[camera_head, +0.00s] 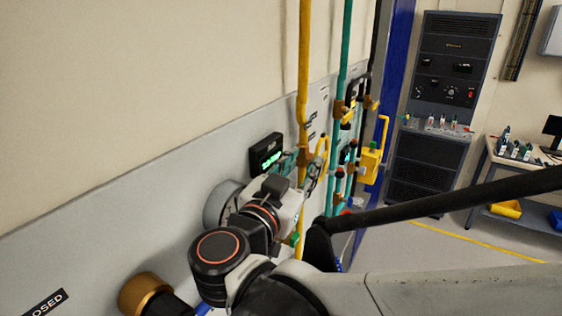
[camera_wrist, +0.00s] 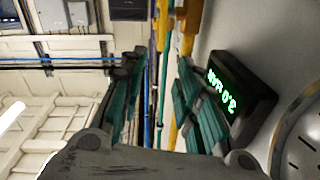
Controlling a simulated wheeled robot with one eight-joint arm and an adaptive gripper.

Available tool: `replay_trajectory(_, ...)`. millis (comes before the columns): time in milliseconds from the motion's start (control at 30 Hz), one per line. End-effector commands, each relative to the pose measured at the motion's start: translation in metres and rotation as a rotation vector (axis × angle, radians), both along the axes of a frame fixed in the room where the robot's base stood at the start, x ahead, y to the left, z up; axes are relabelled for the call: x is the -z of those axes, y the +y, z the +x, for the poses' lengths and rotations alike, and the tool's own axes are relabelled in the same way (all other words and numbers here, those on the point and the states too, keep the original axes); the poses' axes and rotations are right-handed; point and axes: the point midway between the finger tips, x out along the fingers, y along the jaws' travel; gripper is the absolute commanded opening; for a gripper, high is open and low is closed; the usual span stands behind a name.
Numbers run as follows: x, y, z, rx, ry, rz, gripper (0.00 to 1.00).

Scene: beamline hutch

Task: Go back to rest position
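My gripper (camera_wrist: 156,72) shows in the wrist view with its two teal-lined fingers apart and nothing held between them. Yellow and teal pipes show beyond and between the fingertips. In the head view my arm reaches forward along the wall panel, and its wrist partly hides the gripper near the pipes. A black display box (camera_head: 266,155) with green characters is on the panel close to the gripper; it also shows to the right of the right finger in the wrist view (camera_wrist: 238,92). I cannot tell whether the fingers touch anything.
A yellow pipe (camera_head: 303,70) and a teal pipe (camera_head: 343,55) run up the wall beside my arm. A round metal fitting (camera_wrist: 300,135) is near the gripper. A dark equipment rack (camera_head: 452,60) and a bench (camera_head: 540,172) stand behind, with open floor (camera_head: 425,245) before them.

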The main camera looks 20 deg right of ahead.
Motion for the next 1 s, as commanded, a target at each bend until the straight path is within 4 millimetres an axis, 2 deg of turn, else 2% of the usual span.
replay_trajectory(167, 0.002, -0.001, 0.000, 0.001, 0.006, 0.001, 0.30)
replay_trajectory(267, 0.017, -0.008, -0.001, 0.006, 0.063, 0.007, 0.30)
replay_trajectory(367, 0.054, -0.022, -0.005, 0.009, 0.203, 0.026, 0.30)
replay_trajectory(500, 0.135, -0.042, -0.021, -0.039, 0.507, 0.082, 0.30)
replay_trajectory(600, 0.189, -0.045, -0.036, -0.126, 0.704, 0.130, 0.30)
replay_trajectory(800, 0.277, -0.027, -0.065, -0.395, 0.962, 0.221, 0.30)
replay_trajectory(900, 0.305, -0.011, -0.076, -0.545, 1.015, 0.249, 0.30)
replay_trajectory(1000, 0.322, 0.004, -0.082, -0.676, 1.022, 0.261, 0.30)
